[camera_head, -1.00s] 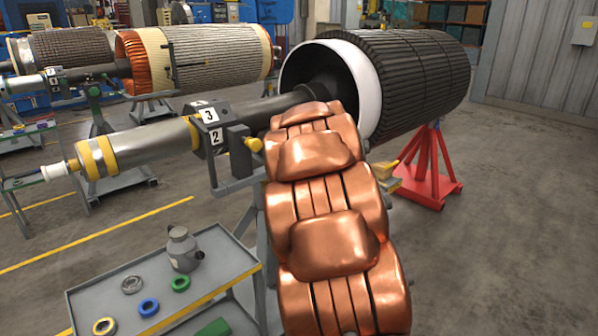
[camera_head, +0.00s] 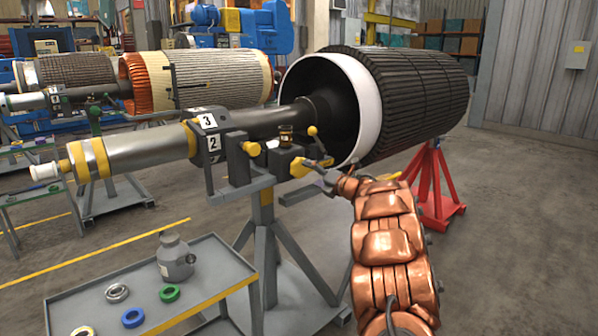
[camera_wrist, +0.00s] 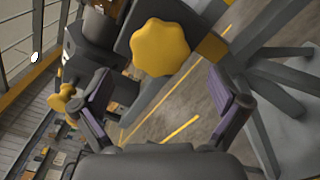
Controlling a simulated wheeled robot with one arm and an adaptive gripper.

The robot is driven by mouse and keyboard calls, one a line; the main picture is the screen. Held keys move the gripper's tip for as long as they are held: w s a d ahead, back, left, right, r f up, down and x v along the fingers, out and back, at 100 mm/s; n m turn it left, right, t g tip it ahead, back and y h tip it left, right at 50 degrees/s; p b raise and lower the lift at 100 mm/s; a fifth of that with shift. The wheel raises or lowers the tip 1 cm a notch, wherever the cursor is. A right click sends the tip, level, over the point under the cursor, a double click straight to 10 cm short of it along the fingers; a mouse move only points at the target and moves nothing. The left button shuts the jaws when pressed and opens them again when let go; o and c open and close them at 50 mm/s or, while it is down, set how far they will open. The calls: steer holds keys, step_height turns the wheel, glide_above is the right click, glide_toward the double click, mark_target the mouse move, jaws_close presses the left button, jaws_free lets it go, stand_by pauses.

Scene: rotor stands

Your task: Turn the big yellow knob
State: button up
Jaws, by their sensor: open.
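The big yellow knob (camera_wrist: 160,47) is lobed and sits on the face of a dark grey block (camera_wrist: 187,14), at the top middle of the wrist view. In the head view the knob (camera_head: 299,167) shows small, on the right side of the stand's clamp. My gripper (camera_wrist: 160,82) is open, with its two purple-padded fingers apart on either side below the knob and nothing between them. In the head view my gripper (camera_head: 319,170) is close to the knob from the right. I cannot tell whether either finger touches it.
A smaller yellow knob (camera_wrist: 60,98) is at the left of the wrist view. The grey stand (camera_head: 263,218) holds the rotor shaft (camera_head: 140,144). A lever with a yellow ball (camera_head: 312,131) rises above the gripper. A grey cart (camera_head: 215,265) with rings and a jug stands at lower left.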

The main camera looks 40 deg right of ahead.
mark_target(302, 169)
steer(key=shift+w, duration=3.25)
steer(key=shift+c, duration=0.3)
steer(key=c, duration=1.1)
steer(key=shift+r+m+p, duration=0.15)
steer(key=shift+m+p, duration=0.25)
steer(key=shift+p, duration=0.25)
